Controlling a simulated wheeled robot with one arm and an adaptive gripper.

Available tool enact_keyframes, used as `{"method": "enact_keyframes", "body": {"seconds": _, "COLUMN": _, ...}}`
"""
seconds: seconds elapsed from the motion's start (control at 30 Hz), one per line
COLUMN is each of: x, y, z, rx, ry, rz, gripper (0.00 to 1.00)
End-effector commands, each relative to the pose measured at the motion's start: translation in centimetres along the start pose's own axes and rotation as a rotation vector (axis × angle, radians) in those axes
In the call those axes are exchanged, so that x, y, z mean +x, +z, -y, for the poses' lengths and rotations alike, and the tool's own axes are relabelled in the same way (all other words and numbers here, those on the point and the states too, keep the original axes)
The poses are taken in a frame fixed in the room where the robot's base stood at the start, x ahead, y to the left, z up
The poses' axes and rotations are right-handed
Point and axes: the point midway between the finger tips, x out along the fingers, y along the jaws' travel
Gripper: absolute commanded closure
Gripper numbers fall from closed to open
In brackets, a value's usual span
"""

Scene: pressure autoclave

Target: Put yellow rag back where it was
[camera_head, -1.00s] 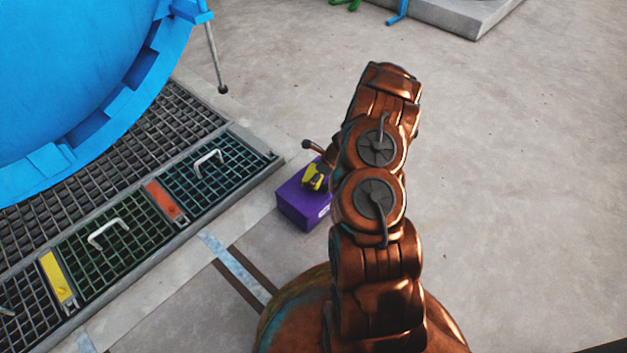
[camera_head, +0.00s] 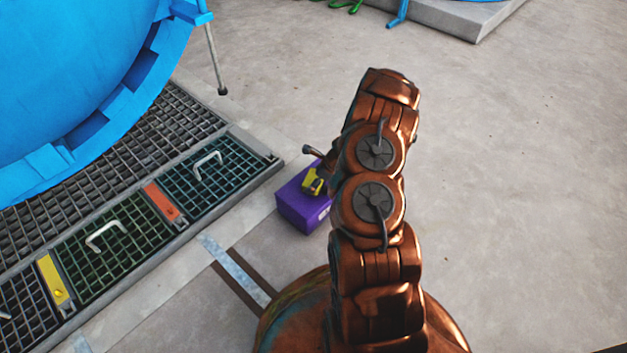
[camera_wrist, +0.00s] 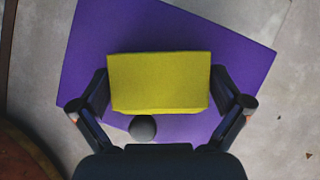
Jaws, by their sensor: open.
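The yellow rag (camera_wrist: 160,80) is a flat yellow block in the wrist view, over the top of a purple box (camera_wrist: 225,50). My gripper (camera_wrist: 160,100) is open, with one finger on each side of the rag and small gaps between. In the head view a small part of the rag (camera_head: 311,182) shows above the purple box (camera_head: 300,208), partly behind my arm. My gripper's fingers are mostly hidden there. I cannot tell whether the rag rests fully on the box.
A large blue autoclave (camera_head: 70,80) stands at the left over a floor grating (camera_head: 120,140). Grating covers with white handles (camera_head: 107,235) lie left of the box. A concrete plinth (camera_head: 470,15) is at the top. The floor (camera_head: 520,180) on the right is clear.

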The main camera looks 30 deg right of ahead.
Motion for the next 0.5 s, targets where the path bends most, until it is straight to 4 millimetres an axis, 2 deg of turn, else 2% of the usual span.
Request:
{"method": "enact_keyframes", "body": {"seconds": 0.17, "x": -2.3, "y": 0.2, "z": 0.1, "rx": 0.002, "ry": -0.001, "rz": 0.000, "gripper": 0.00}}
{"method": "enact_keyframes", "body": {"seconds": 0.5, "x": -8.9, "y": 0.2, "z": 0.1, "rx": 0.002, "ry": -0.003, "rz": 0.001, "gripper": 0.00}}
